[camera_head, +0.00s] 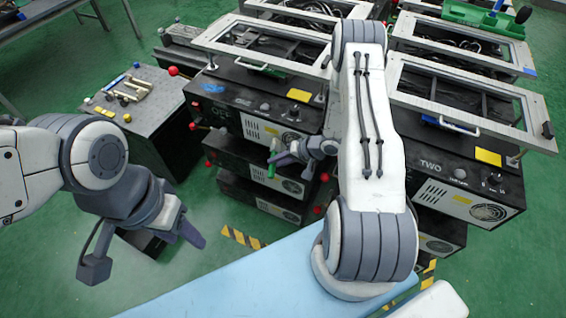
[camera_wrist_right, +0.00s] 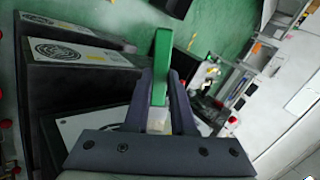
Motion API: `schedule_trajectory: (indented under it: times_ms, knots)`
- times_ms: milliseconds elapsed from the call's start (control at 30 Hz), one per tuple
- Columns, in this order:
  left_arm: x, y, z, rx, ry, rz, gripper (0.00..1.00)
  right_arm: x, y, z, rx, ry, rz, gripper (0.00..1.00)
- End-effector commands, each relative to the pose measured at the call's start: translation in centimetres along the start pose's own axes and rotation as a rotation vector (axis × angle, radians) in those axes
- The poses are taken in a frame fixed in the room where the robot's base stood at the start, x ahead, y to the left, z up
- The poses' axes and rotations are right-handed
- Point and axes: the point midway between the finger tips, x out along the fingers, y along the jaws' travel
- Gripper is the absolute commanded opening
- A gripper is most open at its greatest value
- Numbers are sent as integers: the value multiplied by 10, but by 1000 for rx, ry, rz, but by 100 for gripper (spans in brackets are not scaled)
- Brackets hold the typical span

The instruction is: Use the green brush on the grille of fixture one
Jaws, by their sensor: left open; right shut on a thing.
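The green brush (camera_head: 272,163) is held upright in my right gripper (camera_head: 283,155), in front of fixture one (camera_head: 232,103). My right gripper is shut on it; the right wrist view shows the green brush (camera_wrist_right: 161,62) between the two fingers (camera_wrist_right: 160,100). Fixture one's white slatted grille (camera_head: 258,129) is on its front panel, just above and left of the brush in the head view. I cannot tell whether the brush touches the front. My left gripper (camera_head: 146,252) is open and empty, low over the floor at the left.
A side table (camera_head: 140,120) with small tools and coloured knobs stands left of fixture one. Red lever knobs (camera_head: 193,126) stick out at its left side. Fixture two (camera_head: 445,170) stands to the right, behind my right arm. A pale blue surface (camera_head: 240,285) lies in front.

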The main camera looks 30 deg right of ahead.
Motion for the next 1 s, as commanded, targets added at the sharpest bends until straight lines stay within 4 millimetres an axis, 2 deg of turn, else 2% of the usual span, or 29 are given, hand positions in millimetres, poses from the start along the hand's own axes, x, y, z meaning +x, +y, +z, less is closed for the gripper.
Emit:
schedule_trajectory:
  times_ms: [367, 1000]
  knots:
    - [-17, 1, -1, 0, 0, 0, 50, -10, -10, -4, 1, 3, 0, 0]
    - [-30, 2, -2, 0, 0, 0, 50, -37, 16, 9, 3, 3, 1, 0]
